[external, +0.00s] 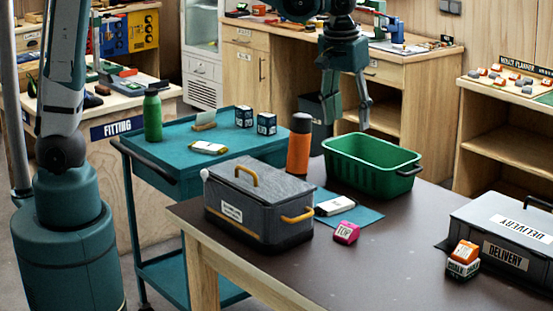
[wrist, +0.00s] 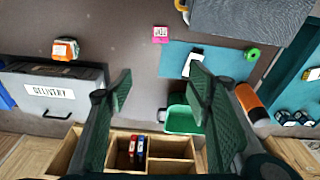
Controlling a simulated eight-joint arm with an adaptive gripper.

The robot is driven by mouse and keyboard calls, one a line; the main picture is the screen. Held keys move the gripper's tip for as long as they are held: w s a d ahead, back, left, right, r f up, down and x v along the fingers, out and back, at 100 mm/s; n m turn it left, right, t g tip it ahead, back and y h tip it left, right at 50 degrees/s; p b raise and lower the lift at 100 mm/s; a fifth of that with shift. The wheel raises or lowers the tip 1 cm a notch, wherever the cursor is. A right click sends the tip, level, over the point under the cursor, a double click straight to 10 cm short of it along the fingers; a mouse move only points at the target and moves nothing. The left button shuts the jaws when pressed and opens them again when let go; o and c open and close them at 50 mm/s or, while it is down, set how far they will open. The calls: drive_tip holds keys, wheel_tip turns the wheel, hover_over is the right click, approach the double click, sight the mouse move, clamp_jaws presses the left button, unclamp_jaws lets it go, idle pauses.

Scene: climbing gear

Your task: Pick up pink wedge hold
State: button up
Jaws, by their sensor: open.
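The pink wedge hold (external: 346,232) with a "TOP" label sits on the dark tabletop, in front of the grey lidded box and close to the blue mat. In the wrist view the pink hold (wrist: 160,34) shows near the top middle, lying clear on the table. My gripper (external: 347,112) is open and empty, high above the table's far side near the green crate. In the wrist view my gripper's (wrist: 160,95) fingers are spread wide with nothing between them, and the pink hold lies beyond the fingertips.
A grey lidded box (external: 258,207), an orange bottle (external: 300,144) and a green crate (external: 372,166) stand around the blue mat (external: 360,218). The table's middle is clear.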

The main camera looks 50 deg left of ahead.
wheel_tip(320, 180, down, 20)
drive_tip(key=shift+r, duration=0.15)
drive_tip(key=shift+a, duration=0.1)
hover_over(347, 227)
drive_tip(key=shift+s+f+b, duration=0.15)
drive_tip(key=shift+f+b, duration=0.1)
drive_tip(key=shift+f, duration=1.45)
drive_tip(key=shift+s+f+b, duration=0.15)
drive_tip(key=shift+f+b, duration=0.05)
drive_tip(key=shift+f, duration=1.45)
drive_tip(key=shift+w+f+b, duration=0.15)
drive_tip(key=shift+f+b, duration=0.1)
drive_tip(key=shift+f, duration=1.05)
drive_tip(key=shift+w+f+b, duration=0.15)
drive_tip(key=shift+f+b, duration=0.05)
drive_tip(key=shift+f, duration=1.05)
drive_tip(key=shift+c, duration=0.2)
drive_tip(key=c, duration=0.9)
